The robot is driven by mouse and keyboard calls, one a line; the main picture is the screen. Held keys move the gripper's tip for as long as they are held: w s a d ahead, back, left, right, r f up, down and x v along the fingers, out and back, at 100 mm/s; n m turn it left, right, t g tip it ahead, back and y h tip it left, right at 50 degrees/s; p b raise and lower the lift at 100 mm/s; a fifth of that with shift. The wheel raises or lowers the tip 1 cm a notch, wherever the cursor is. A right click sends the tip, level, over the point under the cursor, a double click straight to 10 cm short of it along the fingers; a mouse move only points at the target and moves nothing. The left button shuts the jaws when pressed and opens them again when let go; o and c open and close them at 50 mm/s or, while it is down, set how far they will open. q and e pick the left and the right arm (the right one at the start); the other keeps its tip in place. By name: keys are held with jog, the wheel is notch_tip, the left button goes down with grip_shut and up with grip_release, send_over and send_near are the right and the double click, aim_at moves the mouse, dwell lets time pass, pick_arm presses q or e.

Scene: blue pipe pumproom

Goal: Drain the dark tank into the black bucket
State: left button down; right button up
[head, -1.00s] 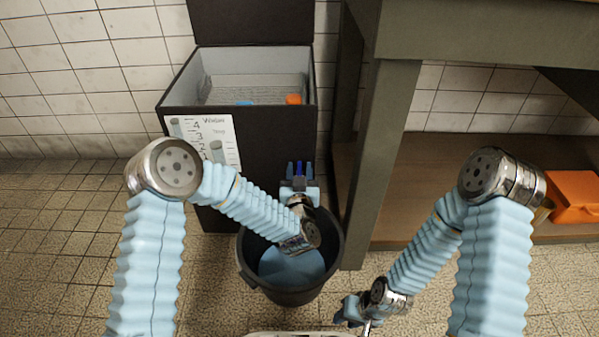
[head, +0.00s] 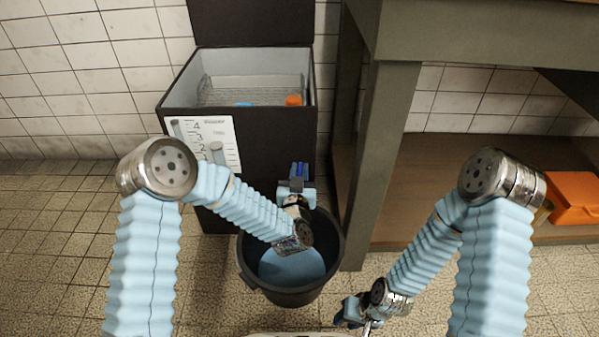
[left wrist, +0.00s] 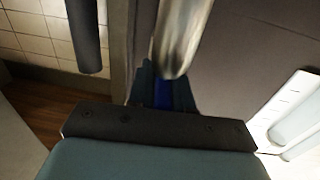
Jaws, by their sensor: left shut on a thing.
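The dark tank (head: 262,135) stands against the wall with its lid up and liquid inside. The black bucket (head: 334,262) stands on the floor in front of it, with light blue liquid (head: 290,266) in it. My left gripper (head: 299,172) is at the tank's lower front, above the bucket's far rim. It is shut on a blue handle, also visible between the fingers in the left wrist view (left wrist: 163,92). A shiny metal pipe (left wrist: 181,35) shows just beyond the fingers there. My right gripper (head: 352,311) hangs low, right of the bucket; its jaws are unclear.
A white level gauge card (head: 207,140) is on the tank's front. Blue (head: 244,104) and orange (head: 293,100) items are inside the tank. A grey-green table (head: 385,150) stands close on the right, its leg near the bucket. An orange bin (head: 573,197) sits on its lower shelf.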

pick_arm(q)
jog(key=m+h, duration=0.2)
jog(key=h, duration=0.1)
jog(key=m+g+h, duration=0.1)
jog(key=m+h, duration=0.1)
jog(key=shift+a+g+h, duration=0.1)
jog(key=shift+g+h, duration=0.2)
jog(key=shift+h, duration=0.1)
jog(key=m+g+h, duration=0.3)
jog(key=h, duration=0.1)
jog(key=shift+m+h, duration=0.3)
jog(key=shift+h, duration=0.1)
jog(key=m+g+h, duration=0.3)
jog(key=g, duration=0.1)
jog(key=shift+w, duration=0.1)
jog(key=shift+m+g+h, duration=1.1)
jog(key=shift+m+g, duration=0.5)
jog(key=shift+g, duration=0.9)
jog(key=c, duration=1.1)
grip_release()
